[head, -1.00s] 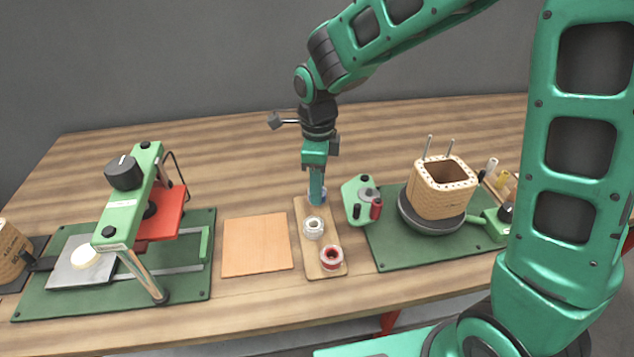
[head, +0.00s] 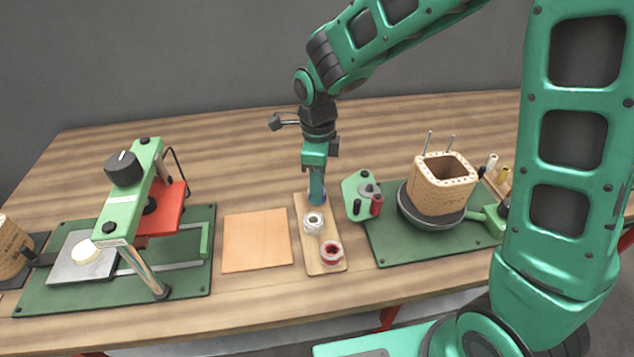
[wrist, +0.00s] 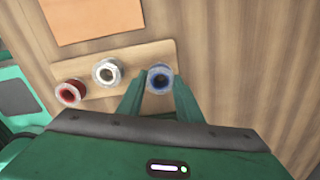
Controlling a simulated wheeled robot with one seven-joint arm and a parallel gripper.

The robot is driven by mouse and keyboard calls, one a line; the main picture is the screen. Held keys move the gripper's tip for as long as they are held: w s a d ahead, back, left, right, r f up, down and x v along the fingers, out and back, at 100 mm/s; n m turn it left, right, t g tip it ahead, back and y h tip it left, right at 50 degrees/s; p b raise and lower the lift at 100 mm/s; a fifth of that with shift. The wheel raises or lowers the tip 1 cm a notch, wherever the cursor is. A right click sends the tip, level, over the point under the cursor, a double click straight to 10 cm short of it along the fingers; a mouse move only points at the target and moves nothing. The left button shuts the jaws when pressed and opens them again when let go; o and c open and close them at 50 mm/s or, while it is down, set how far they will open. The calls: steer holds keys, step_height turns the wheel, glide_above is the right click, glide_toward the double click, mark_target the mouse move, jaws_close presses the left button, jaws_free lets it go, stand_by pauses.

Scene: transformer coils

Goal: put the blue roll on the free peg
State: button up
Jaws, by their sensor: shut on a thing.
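The blue roll (wrist: 159,79) stands at the far end of a small wooden board (head: 308,241), seen from above in the wrist view. In the head view only a bit of the blue roll (head: 324,197) shows beside my fingers. My gripper (head: 316,201) points straight down over it and is shut on the roll, one finger on each side. The roll still appears to be at the board. A green holder (head: 351,185) right of the board carries a red roll (head: 377,205), dark upright parts and a grey disc. I cannot make out which peg is free.
A white roll (head: 314,222) and a red-and-white roll (head: 331,252) stand on the board. Right of it is a wooden coil block (head: 443,188) with two upright rods. An orange square (head: 256,241) and a green press (head: 130,195) lie left. The table behind is clear.

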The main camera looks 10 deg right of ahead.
steer(key=o, duration=1.5)
steer(key=shift+r, duration=2.45)
